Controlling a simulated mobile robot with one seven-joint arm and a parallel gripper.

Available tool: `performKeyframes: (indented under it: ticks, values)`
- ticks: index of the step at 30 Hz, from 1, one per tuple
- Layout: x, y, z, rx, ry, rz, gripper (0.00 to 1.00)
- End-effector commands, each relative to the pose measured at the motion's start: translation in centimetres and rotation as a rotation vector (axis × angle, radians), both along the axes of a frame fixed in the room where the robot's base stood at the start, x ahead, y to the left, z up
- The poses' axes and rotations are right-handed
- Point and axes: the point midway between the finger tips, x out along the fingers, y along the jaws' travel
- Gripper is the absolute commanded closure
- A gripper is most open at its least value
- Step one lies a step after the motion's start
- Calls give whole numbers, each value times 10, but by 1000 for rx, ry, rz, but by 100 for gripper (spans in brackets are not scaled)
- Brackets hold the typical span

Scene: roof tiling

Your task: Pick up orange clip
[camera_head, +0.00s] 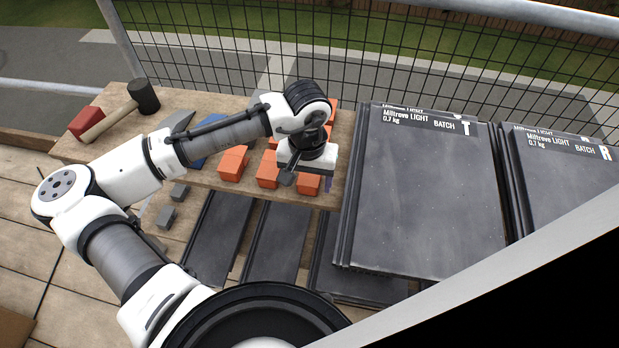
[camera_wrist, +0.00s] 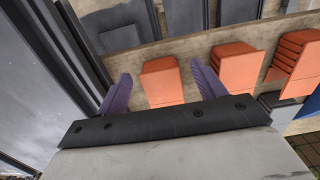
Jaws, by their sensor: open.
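Several orange clips sit in blocks on a wooden board: one clip block (camera_head: 308,184) is at the board's front edge just below my gripper (camera_head: 304,170), with others at its left (camera_head: 267,170) and further left (camera_head: 233,164). In the wrist view, an orange clip block (camera_wrist: 162,84) lies between the two purple fingers of my gripper (camera_wrist: 160,92), which stand apart on either side of it. I cannot tell how far below the fingertips it is. More orange clip blocks (camera_wrist: 235,72) and (camera_wrist: 297,58) stand to the right. Some clips behind my wrist are partly hidden.
Stacked dark roof tiles (camera_head: 425,190) stand close at the right, with a second stack (camera_head: 570,175) beyond. More dark tiles (camera_head: 278,240) lie below the board's front edge. A mallet (camera_head: 110,112) lies at the left of the board. A wire mesh fence (camera_head: 400,60) runs behind.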

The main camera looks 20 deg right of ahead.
Motion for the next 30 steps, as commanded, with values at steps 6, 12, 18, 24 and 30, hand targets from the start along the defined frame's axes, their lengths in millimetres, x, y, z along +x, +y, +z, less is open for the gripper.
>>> performKeyframes:
  ticks: [6,12,18,24,30]
  values:
    - [0,0,-2,-1,-1,0,31]
    - [0,0,-1,0,0,0,56]
    - [0,0,-1,0,0,0,82]
    - [0,0,-1,-1,-1,0,89]
    - [0,0,3,-1,-1,0,89]
